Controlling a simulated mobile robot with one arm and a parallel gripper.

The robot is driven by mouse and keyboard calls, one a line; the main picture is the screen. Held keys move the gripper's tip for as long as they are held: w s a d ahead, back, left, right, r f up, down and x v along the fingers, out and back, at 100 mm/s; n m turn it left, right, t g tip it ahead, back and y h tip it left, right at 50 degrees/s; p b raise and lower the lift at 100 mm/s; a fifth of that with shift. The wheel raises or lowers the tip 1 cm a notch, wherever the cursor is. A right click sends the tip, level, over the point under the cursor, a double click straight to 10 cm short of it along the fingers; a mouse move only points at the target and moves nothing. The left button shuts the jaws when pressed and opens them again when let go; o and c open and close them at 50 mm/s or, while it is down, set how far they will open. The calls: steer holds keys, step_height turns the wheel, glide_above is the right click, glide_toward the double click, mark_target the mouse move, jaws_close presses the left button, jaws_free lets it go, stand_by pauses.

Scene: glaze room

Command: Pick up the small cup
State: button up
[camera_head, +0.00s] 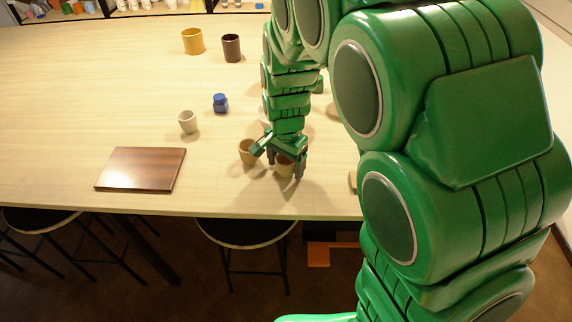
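Several cups stand on the pale wooden table (60,95). My gripper (286,166) points down near the table's front edge. A small tan cup (284,170) is between or just behind its two dark fingers; whether they touch it is unclear. A second small tan cup (246,151) stands just left of the gripper. A small pale grey cup (188,122) stands farther left. Which one the task calls the small cup cannot be told from this view. My gripper and wrist hide part of the cup at the fingers.
A brown wooden board (141,168) lies at front left. A blue jar (220,103) stands mid-table. A yellow mug (193,41) and dark brown cup (231,48) stand farther back. My arm hides the right side. Stools, one round-seated (246,232), stand below the front edge.

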steer(key=c, duration=0.9)
steer(key=shift+r, duration=0.15)
steer(key=shift+r, duration=0.2)
step_height(320, 180, up, 2)
steer(key=shift+w+r, duration=0.1)
steer(key=shift+r, duration=0.05)
steer(key=shift+s+d+r, duration=0.75)
steer(key=shift+s+r, duration=0.95)
steer(key=shift+s, duration=0.55)
steer(key=shift+s+d+r, duration=0.7)
steer(key=shift+s+r, duration=0.95)
steer(key=shift+s, duration=0.6)
steer(key=shift+s+d+r, duration=0.75)
steer(key=shift+s+r, duration=0.95)
steer(key=shift+s, duration=0.55)
